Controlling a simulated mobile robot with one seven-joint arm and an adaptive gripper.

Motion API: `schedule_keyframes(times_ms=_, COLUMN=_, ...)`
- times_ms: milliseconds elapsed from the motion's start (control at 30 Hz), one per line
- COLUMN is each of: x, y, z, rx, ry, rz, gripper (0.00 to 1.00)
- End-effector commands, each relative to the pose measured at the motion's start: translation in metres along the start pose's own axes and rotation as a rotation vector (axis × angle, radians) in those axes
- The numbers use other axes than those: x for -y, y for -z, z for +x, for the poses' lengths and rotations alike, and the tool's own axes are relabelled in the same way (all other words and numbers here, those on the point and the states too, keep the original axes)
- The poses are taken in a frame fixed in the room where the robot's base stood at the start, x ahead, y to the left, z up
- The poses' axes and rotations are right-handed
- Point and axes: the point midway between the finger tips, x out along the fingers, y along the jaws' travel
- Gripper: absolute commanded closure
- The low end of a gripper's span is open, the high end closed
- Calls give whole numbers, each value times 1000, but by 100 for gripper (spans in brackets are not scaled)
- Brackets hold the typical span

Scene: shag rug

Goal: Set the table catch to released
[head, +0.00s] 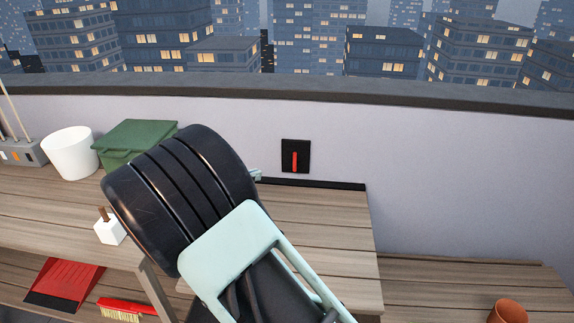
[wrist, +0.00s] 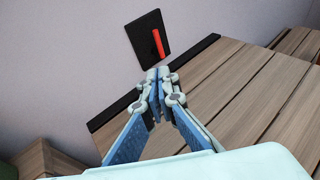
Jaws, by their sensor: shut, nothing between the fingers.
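The catch is a black plate (head: 302,148) on the pale wall behind the table, with a red lever (head: 294,161) standing about vertical on it. In the wrist view the plate (wrist: 143,46) and the red lever (wrist: 158,43) lie just beyond my fingertips, the lever slightly tilted there. My gripper (wrist: 158,73) is shut with nothing in it, pointing at the lower part of the plate and seemingly apart from it. In the head view my arm hides most of the gripper; only a pale tip (head: 256,174) shows left of the plate.
The wooden table (head: 325,225) runs along the wall, with a dark strip (head: 320,184) at its back. A red dustpan (head: 70,278), brush (head: 125,306) and terracotta pot (head: 508,311) sit lower.

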Motion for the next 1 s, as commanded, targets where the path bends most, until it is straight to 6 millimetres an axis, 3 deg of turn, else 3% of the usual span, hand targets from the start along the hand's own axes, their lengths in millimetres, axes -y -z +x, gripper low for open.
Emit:
schedule_keyframes(times_ms=267, x=1, y=1, z=24, rx=1, ry=5, rz=2, gripper=100)
schedule_keyframes(times_ms=700, x=1, y=-2, z=114, rx=0, ry=4, rz=4, gripper=100)
schedule_keyframes(times_ms=1000, x=0, y=-12, z=138, rx=-1, ry=1, rz=2, gripper=100)
